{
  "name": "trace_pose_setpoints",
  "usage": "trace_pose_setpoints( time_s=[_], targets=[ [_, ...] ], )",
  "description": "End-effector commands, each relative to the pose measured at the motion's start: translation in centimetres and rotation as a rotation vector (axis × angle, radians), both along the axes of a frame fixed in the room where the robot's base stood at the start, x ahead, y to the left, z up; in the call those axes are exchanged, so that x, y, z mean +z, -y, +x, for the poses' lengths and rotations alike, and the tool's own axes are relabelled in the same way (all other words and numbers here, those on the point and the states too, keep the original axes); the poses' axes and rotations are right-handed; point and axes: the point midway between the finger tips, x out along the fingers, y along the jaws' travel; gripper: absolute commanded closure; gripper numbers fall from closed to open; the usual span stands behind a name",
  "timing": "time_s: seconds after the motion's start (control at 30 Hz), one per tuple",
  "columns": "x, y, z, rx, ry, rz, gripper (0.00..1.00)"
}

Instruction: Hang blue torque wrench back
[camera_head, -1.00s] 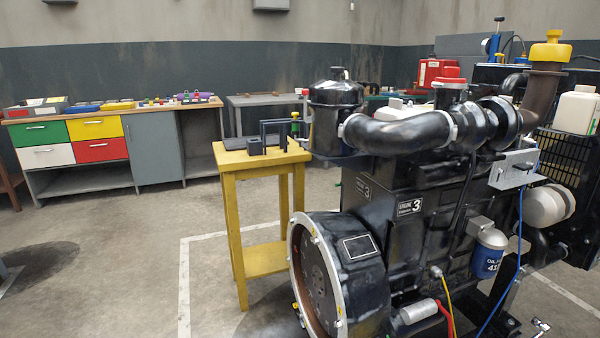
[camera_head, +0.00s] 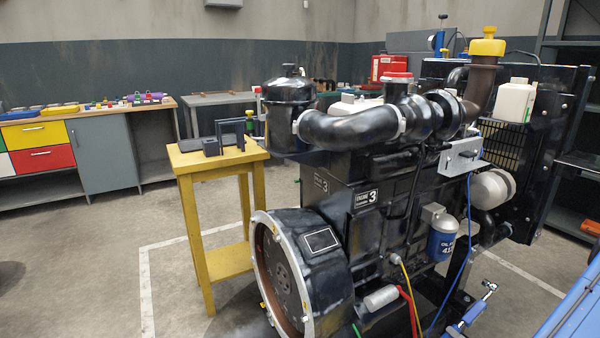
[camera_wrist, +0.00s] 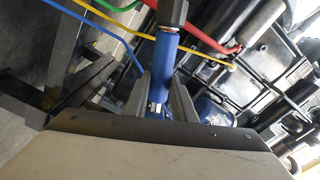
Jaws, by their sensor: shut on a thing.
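The blue torque wrench (camera_wrist: 166,58) is between the jaws of my gripper (camera_wrist: 165,98) in the wrist view. The jaws are shut on its blue handle, and a dark grip section extends toward the top edge. In the head view the wrench (camera_head: 474,314) shows low right of centre, tilted, with its chrome head up and its blue shaft running down left. It is held in front of the engine's lower right side. Its lower end is cut off or hidden in the head view. No hanging place for the wrench can be made out.
The black engine (camera_head: 370,215) fills the centre, with red, yellow and blue lines along its lower side. A yellow stand (camera_head: 215,165) is left of it. A blue surface (camera_head: 575,318) cuts into the lower right corner. Dark shelving (camera_head: 570,120) stands at right. Floor at left is clear.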

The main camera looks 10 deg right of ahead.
Motion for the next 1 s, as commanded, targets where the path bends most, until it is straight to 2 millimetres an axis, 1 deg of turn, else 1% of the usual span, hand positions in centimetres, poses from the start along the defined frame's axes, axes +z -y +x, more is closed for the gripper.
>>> trace_pose_setpoints(
  time_s=[1.0],
  targets=[
    [1.5,3.4,4.9,0.001,0.001,-0.002,1.00]
  ],
)
